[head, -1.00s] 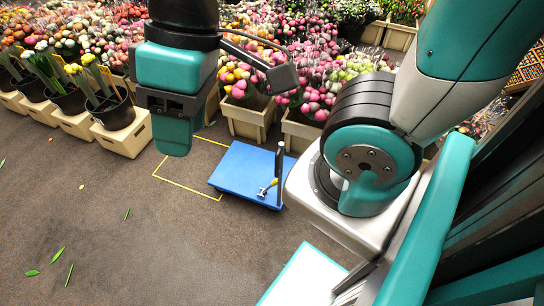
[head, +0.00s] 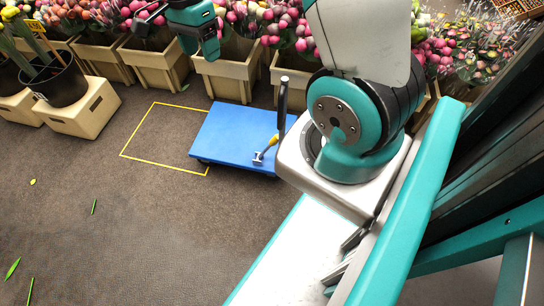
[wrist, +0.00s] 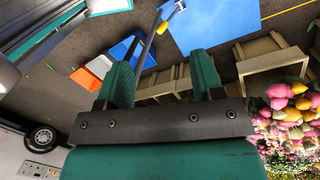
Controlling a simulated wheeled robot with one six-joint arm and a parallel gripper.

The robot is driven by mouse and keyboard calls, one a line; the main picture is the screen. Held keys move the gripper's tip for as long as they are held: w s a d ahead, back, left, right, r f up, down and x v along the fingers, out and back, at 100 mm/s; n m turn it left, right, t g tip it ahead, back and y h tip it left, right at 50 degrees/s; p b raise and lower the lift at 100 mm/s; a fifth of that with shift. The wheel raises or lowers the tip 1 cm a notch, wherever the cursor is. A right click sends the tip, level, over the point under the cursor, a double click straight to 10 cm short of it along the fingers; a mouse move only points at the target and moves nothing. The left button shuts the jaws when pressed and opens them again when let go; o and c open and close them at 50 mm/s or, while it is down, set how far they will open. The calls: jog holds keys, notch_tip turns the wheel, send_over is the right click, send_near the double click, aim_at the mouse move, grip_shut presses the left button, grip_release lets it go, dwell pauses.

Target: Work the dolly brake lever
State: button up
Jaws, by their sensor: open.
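The blue dolly (head: 225,135) stands on the floor in the middle of the head view, and its deck shows at the top of the wrist view (wrist: 212,22). The brake lever (head: 266,150), with a yellow part and a pale foot, is at the dolly's right front near a dark upright post (head: 283,100). Its yellow part also shows at the top of the wrist view (wrist: 163,27). My gripper (head: 200,45) is at the top of the head view, in front of the crates. Its two teal fingers (wrist: 163,78) are apart and empty, away from the lever.
Crates of tulips (head: 228,78) line the back. A crate with a black bucket (head: 72,122) is at left. A yellow floor outline (head: 140,153) lies left of the dolly. Blue and orange bins (wrist: 100,66) show in the wrist view. The left floor holds only scattered leaves.

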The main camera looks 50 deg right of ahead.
jog(key=d+f+m+g+b, duration=0.1)
jog(key=d+f+m+b, duration=0.25)
jog(key=f, duration=0.45)
jog(key=d+f+m+b, duration=0.3)
jog(key=d+f+m, duration=0.1)
jog(key=f, duration=0.4)
jog(key=m+g+b, duration=0.2)
jog(key=m+b, duration=0.4)
jog(key=m, duration=0.2)
send_near(273, 140)
jog(key=shift+h, duration=0.3)
jog(key=b+x, duration=0.2)
jog(key=x, duration=0.1)
jog(key=w+b+x, duration=0.1)
jog(key=b+x, duration=0.1)
jog(key=x, duration=0.2)
jog(key=b+x, duration=0.2)
jog(key=x, duration=0.2)
jog(key=shift+w+d+f+b, duration=0.1)
jog(key=shift+d+f+b, duration=0.25)
jog(key=shift+f, duration=0.1)
jog(key=shift+c, duration=0.4)
grip_shut()
